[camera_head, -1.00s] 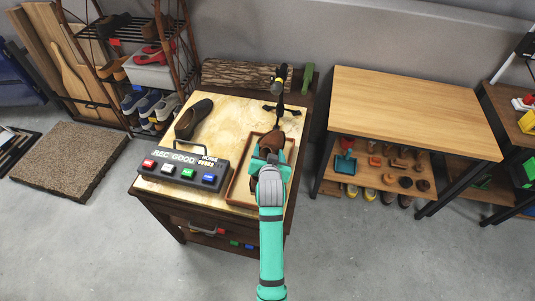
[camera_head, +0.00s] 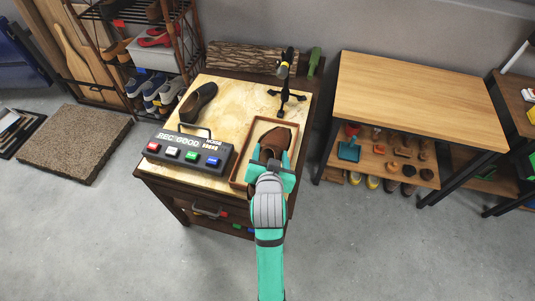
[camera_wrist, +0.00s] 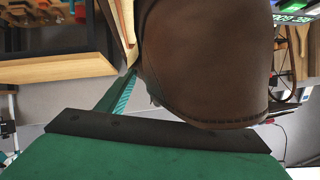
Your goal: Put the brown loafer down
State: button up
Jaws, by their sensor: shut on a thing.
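The brown loafer (camera_head: 274,140) is in my gripper (camera_head: 269,163), over the wooden tray (camera_head: 292,158) on the right part of the small table. My gripper is shut on the loafer's near end. In the wrist view, the brown leather of the loafer (camera_wrist: 205,60) fills the upper middle, close against the gripper. I cannot tell whether the loafer touches the tray's floor. A second, dark brown shoe (camera_head: 198,102) lies at the table's back left.
A button box (camera_head: 185,150) with coloured buttons stands at the table's front left. A black stand (camera_head: 286,96) is behind the tray. A log (camera_head: 245,57) lies at the back. A wooden bench (camera_head: 415,95) stands to the right. Bare plywood (camera_head: 238,108) shows mid-table.

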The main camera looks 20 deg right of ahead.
aim_at(270, 141)
jog(key=shift+v, duration=1.15)
jog(key=x, duration=0.9)
jog(key=shift+w+a+r, duration=0.15)
jog(key=shift+w, duration=0.45)
jog(key=w+f, duration=0.1)
jog(key=f, duration=0.1)
jog(key=w+d+f, duration=0.1)
jog(key=w+f, duration=0.2)
jog(key=f, duration=0.1)
jog(key=shift+w+d, duration=0.15)
jog(key=shift+w, duration=0.15)
jog(key=shift+f, duration=1.5)
jog(key=shift+f, duration=0.1)
jog(key=o, duration=1.5)
jog(key=shift+c, duration=0.2)
